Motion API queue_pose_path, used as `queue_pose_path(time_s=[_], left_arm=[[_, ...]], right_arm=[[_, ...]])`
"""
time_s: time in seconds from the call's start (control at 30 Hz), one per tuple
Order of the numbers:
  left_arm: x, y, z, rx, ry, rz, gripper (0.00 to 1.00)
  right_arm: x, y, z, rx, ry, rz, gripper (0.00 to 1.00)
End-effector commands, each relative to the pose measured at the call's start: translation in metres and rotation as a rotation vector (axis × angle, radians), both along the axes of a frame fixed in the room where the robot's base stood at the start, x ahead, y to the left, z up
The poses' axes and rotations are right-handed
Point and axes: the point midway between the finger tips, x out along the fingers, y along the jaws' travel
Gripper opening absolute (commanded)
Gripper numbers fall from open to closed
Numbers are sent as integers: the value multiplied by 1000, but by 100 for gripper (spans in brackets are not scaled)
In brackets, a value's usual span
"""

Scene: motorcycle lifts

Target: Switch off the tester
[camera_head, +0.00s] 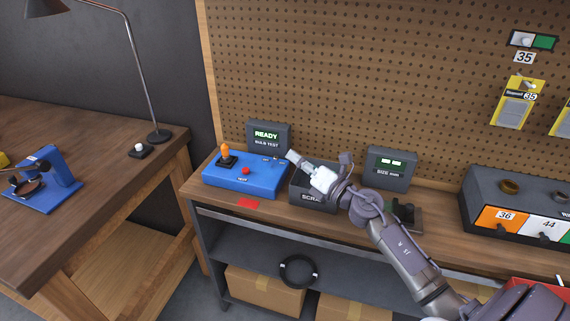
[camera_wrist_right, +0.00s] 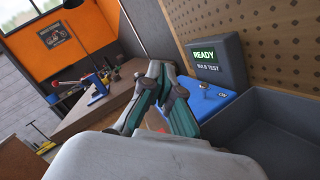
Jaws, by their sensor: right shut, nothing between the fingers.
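A small metal toggle switch (camera_wrist_right: 204,85) stands at the back right, below the display. My right gripper (camera_head: 296,160) is shut and empty, above the bin beside the tester's right end, apart from the switch. In the right wrist view its fingers (camera_wrist_right: 160,80) hide much of the tester. My left gripper is out of view.
A grey scrap bin (camera_head: 312,196) stands right of the tester, under my right gripper. A sizing display (camera_head: 390,168) and a drawer unit (camera_head: 520,190) are farther right. A pegboard (camera_head: 330,70) rises behind. A red tag (camera_head: 249,203) lies at the bench's front edge.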

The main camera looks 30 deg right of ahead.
Motion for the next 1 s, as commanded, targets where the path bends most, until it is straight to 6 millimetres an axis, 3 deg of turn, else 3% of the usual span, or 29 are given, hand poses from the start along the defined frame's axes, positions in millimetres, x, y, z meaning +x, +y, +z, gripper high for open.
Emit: queue_pose_path(time_s=[0.2,0.4,0.6,1.0], left_arm=[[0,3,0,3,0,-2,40],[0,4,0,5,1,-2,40],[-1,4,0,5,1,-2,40],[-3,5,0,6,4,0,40]], right_arm=[[16,-29,-23,-483,100,153,0],[14,-60,-44,-713,209,237,0],[11,-70,-51,-776,249,264,0],[11,-67,-54,-771,247,264,0]])
